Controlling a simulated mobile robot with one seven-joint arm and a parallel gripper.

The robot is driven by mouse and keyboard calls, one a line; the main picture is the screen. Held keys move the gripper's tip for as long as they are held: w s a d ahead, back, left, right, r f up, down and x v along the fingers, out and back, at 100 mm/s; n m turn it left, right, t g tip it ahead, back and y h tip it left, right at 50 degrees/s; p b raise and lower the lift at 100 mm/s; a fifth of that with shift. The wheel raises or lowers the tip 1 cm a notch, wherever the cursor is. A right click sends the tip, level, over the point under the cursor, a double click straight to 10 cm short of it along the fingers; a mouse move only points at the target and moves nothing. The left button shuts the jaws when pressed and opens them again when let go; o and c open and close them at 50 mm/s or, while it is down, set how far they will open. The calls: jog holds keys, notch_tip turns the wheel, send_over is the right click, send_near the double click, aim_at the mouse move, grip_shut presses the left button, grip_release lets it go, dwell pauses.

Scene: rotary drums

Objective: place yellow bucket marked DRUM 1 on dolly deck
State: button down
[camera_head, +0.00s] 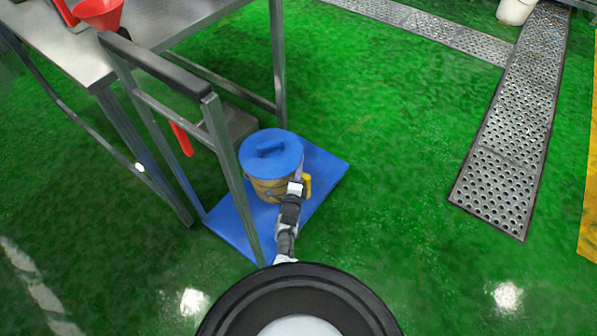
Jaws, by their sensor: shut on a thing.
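The yellow bucket (267,190) has a blue lid (271,153) with a raised blue grip on top. It looks upright, over the blue dolly deck (323,172). Whether its base touches the deck or hangs just above it, I cannot tell. No DRUM 1 marking is readable from here. My gripper (297,187) is at the bucket's right side, shut on it near its yellow side handle (307,186). The fingertips are small in view, and my gripper and arm hide part of the bucket's near right side and some deck.
The dolly's upright metal handle frame (228,165) with a black top bar (150,62) stands left of the bucket. A steel table (150,25) with a red funnel (99,12) is behind it. Green floor is free to the right, up to a metal grating (505,150).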

jog(key=shift+w+f, duration=0.1)
jog(key=shift+w, duration=0.1)
jog(key=c, duration=1.6)
grip_release()
jog(key=shift+s+f, duration=0.2)
jog(key=shift+f, duration=0.1)
jog(key=shift+c, duration=0.2)
jog(key=shift+o, duration=1.2)
